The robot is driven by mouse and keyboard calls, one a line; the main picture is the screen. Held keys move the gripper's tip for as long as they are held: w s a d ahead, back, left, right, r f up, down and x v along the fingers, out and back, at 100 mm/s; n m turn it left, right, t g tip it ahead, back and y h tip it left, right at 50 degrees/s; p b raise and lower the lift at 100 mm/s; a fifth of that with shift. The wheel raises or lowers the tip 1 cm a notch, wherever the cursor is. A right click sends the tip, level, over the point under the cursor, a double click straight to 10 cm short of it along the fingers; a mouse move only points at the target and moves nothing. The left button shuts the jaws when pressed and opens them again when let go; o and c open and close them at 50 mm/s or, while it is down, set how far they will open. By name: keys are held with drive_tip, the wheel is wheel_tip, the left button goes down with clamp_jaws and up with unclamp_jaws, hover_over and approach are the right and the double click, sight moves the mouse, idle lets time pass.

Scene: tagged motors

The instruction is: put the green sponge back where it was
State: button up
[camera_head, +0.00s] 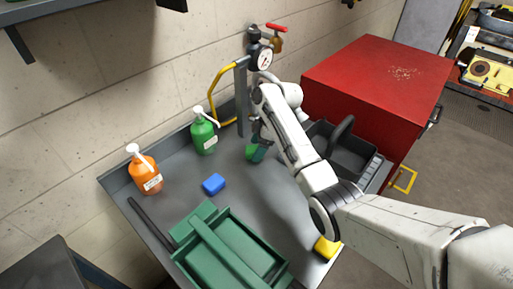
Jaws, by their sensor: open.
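The green sponge (251,153) is at the back middle of the grey bench, seen only in part behind my gripper. My gripper (259,146) points down right at it, with its fingers close to or around the sponge. The fingers are open. They are small and partly hidden by my wrist, so I cannot tell whether they touch the sponge. A blue sponge (214,184) lies left of it on the bench, and a yellow sponge (327,247) lies at the front right edge, partly behind my arm.
A green pump bottle (204,136) and an orange one (145,172) stand by the wall. A green toolbox (244,242) is at the front, a black tote (351,151) at right. A gauge (264,60) and yellow pipe rise behind. A red cabinet (375,85) is at right.

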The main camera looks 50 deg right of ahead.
drive_tip(key=v, duration=1.1)
drive_tip(key=shift+b, duration=0.45)
drive_tip(key=shift+s, duration=0.1)
